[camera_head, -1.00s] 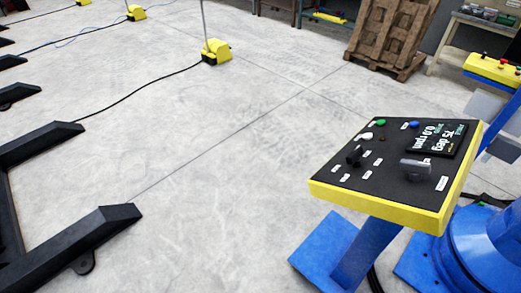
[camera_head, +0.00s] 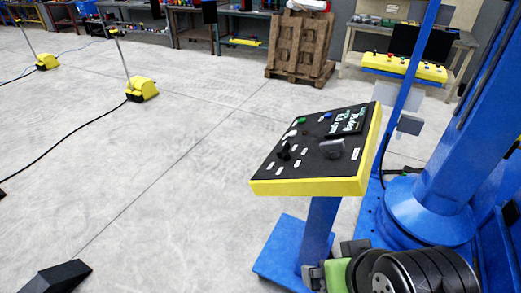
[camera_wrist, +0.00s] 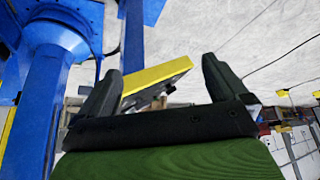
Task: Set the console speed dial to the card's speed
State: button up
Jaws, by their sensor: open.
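The console (camera_head: 315,184) is a tilted black panel with a yellow rim on a blue post, right of centre in the head view. On its face are a black knob (camera_head: 284,152) at the left, a grey handle-like knob (camera_head: 332,148) at the right, coloured buttons and a small display (camera_head: 350,121). The display text is too blurred to read for certain. No card can be made out. My gripper (camera_wrist: 158,78) is open and empty in the wrist view, with the console's yellow edge (camera_wrist: 157,74) beyond its fingers.
A blue column (camera_head: 435,190) with a wide base stands right of the console. A second yellow console (camera_head: 403,67), a workbench and a wooden pallet (camera_head: 300,48) are at the back. Yellow foot units (camera_head: 142,90) and cables lie on the floor.

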aim_at(282, 153)
jog(key=i+j+u, duration=0.25)
jog(key=i+u, duration=0.25)
jog(key=i+j+u, duration=0.1)
jog(key=i+u, duration=0.9)
jog(key=k+l, duration=0.05)
jog(key=k, duration=0.05)
